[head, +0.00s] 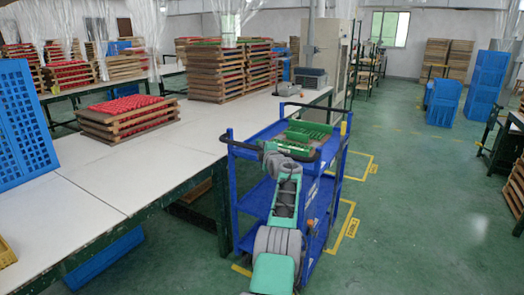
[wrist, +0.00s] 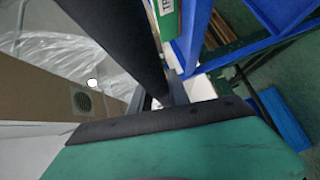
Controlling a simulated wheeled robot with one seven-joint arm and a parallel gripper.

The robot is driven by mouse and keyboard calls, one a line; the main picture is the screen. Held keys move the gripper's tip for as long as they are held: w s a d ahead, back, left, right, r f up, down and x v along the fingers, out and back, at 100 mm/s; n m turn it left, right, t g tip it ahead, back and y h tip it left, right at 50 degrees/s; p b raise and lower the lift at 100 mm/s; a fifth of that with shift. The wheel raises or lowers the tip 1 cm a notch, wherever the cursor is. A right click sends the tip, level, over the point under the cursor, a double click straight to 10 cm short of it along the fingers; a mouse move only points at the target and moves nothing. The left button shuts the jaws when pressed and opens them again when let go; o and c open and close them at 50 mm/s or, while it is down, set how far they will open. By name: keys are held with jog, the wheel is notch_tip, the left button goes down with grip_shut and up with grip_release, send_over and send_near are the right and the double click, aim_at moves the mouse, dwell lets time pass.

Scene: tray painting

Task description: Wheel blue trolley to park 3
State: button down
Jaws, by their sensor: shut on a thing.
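The blue trolley (head: 318,200) stands beside the long white table in the head view, with black handles at its top ends. It carries a wooden tray of green parts (head: 305,132) on its top deck. My gripper (head: 264,148) is shut at the near black handle; my own arm partly hides the grip and the lower shelves. In the wrist view a dark bar runs up from the jaws (wrist: 165,98), with the blue trolley frame (wrist: 186,45) beside it. Yellow floor marks (head: 345,232) with lettering lie right of the trolley, and more (head: 368,165) lie farther back. I cannot read their numbers.
The white table (head: 120,190) borders the trolley's left side. It bears stacks of wooden trays with red parts (head: 128,115). Blue crates (head: 443,102) stand at the back right, and a dark rack (head: 512,150) at the right edge. The green floor on the right is open.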

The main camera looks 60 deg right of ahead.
jog(key=c, duration=1.5)
grip_release()
jog(key=shift+w+a+r, duration=0.15)
jog(key=shift+w+r, duration=0.2)
jog(key=shift+r, duration=0.05)
jog(key=shift+o, duration=1.2)
jog(key=shift+s+d+f, duration=0.2)
jog(key=shift+s, duration=0.15)
jog(key=shift+s+a+b, duration=0.3)
jog(key=shift+s+b, duration=0.05)
jog(key=shift+b, duration=0.15)
jog(key=b+v, duration=0.1)
jog(key=v, duration=0.6)
jog(key=shift+b, duration=0.3)
